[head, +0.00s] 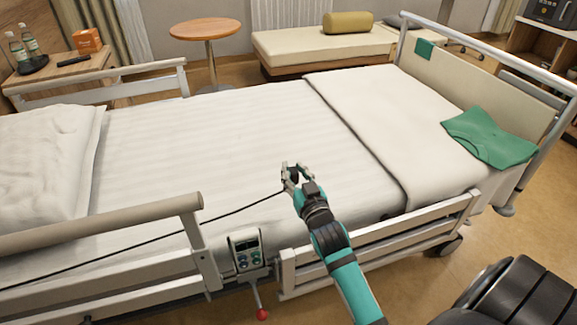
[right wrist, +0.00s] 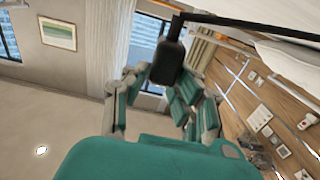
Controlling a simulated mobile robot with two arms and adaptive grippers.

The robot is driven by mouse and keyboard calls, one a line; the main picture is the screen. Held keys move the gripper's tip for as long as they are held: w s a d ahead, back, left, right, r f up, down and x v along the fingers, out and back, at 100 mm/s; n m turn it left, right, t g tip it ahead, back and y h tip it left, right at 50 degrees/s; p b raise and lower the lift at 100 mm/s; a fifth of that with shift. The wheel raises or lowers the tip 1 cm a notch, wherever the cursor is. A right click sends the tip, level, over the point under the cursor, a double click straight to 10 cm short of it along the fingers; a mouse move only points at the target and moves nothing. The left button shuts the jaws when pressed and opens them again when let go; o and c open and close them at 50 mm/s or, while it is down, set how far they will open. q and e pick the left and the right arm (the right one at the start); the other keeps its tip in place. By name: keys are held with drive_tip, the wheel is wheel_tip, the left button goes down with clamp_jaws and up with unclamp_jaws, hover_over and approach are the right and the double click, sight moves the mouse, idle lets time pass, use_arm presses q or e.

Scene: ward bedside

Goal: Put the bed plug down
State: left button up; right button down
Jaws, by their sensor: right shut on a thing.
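The black bed plug (right wrist: 168,64) is held between the fingers of my right gripper (head: 292,172). In the right wrist view, it stands up between the teal and grey fingers, and its black cable runs off to the right. In the head view, the gripper is over the near side of the bed's white mattress (head: 230,130); the plug is mostly hidden by the fingers. The cable (head: 150,240) trails left across the bed to the near side rail. I cannot tell how far the gripper is above the mattress. My left gripper is in neither view.
The near side rail (head: 120,215) and a control box (head: 245,248) with a red knob border the bed. A green cloth (head: 490,138) lies at the foot end. A bedside cabinet (head: 70,75) with bottles stands far left. The middle of the mattress is clear.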

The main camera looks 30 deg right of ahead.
sight(294, 167)
drive_tip(key=w+d+f, duration=0.1)
drive_tip(key=w, duration=0.1)
drive_tip(key=w+d+f+b, duration=0.1)
drive_tip(key=w, duration=0.1)
drive_tip(key=w+d+f, duration=0.1)
drive_tip(key=f, duration=0.1)
drive_tip(key=shift+w+d+b, duration=0.25)
drive_tip(key=shift+w+b, duration=0.1)
drive_tip(key=shift+w, duration=0.05)
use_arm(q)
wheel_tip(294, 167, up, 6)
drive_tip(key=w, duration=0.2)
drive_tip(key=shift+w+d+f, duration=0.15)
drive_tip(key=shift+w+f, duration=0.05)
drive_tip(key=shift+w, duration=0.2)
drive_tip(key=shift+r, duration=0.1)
use_arm(e)
drive_tip(key=shift+f, duration=0.2)
